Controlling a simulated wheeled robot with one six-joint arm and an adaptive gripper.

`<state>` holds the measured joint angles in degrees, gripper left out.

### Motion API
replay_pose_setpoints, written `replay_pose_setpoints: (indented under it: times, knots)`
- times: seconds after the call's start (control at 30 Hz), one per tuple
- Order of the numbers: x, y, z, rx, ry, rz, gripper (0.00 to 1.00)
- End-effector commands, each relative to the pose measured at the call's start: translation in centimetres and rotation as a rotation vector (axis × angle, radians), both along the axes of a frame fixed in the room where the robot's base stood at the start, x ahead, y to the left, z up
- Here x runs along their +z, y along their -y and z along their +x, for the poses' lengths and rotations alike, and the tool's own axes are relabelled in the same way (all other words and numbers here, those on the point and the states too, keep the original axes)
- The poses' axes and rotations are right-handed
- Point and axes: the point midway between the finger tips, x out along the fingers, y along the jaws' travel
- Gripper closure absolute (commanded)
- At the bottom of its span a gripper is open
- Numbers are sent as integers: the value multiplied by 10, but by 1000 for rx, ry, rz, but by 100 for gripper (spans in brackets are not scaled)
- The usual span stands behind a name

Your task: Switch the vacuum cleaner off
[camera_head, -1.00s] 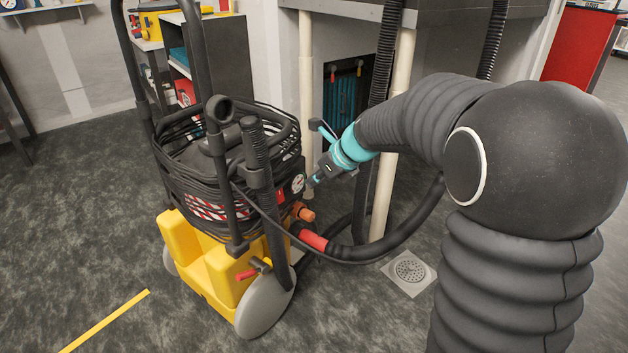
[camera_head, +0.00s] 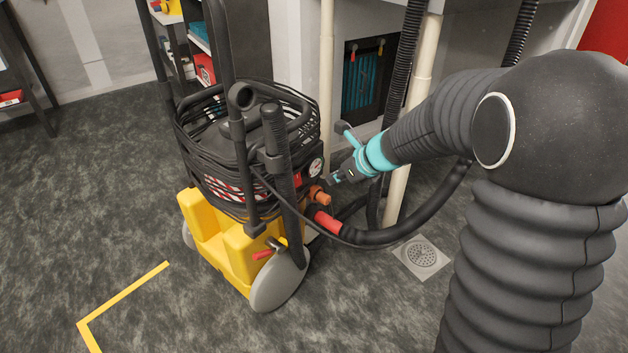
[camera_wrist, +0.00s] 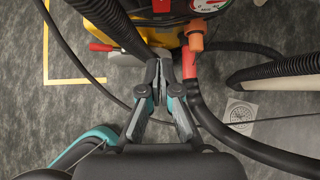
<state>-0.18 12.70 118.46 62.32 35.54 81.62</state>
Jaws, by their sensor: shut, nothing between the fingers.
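The vacuum cleaner (camera_head: 222,250) stands upright on the floor, with a yellow wheeled base and a dark drum wrapped in black cable. A round white gauge (camera_head: 315,165) sits on its right side, beside a small red part (camera_head: 305,180). The gauge also shows at the top edge of the wrist view (camera_wrist: 208,4). I cannot make out the switch or its position. My gripper (camera_head: 331,180) is shut and empty, just right of and slightly below the gauge, seemingly apart from it. In the wrist view its fingertips (camera_wrist: 163,68) are together, below the orange fitting (camera_wrist: 196,36).
A black hose with a red cuff (camera_head: 327,221) runs from the vacuum under my arm. Pale pipes (camera_head: 421,70) and a ribbed duct stand behind my gripper. A floor drain (camera_head: 421,254) lies to the right. Open floor with a yellow line (camera_head: 125,292) is at left.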

Motion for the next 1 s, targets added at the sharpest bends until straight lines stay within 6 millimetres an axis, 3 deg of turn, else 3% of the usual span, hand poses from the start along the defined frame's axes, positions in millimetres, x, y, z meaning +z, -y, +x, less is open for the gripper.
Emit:
replay_pose_setpoints:
  times: [0.57, 0.8, 1.0]
  knots:
    - [-73, -50, 41, 2, -3, 0, 100]
    - [-76, -73, 61, 2, 0, -1, 100]
    - [-78, -80, 66, 1, -1, 0, 100]
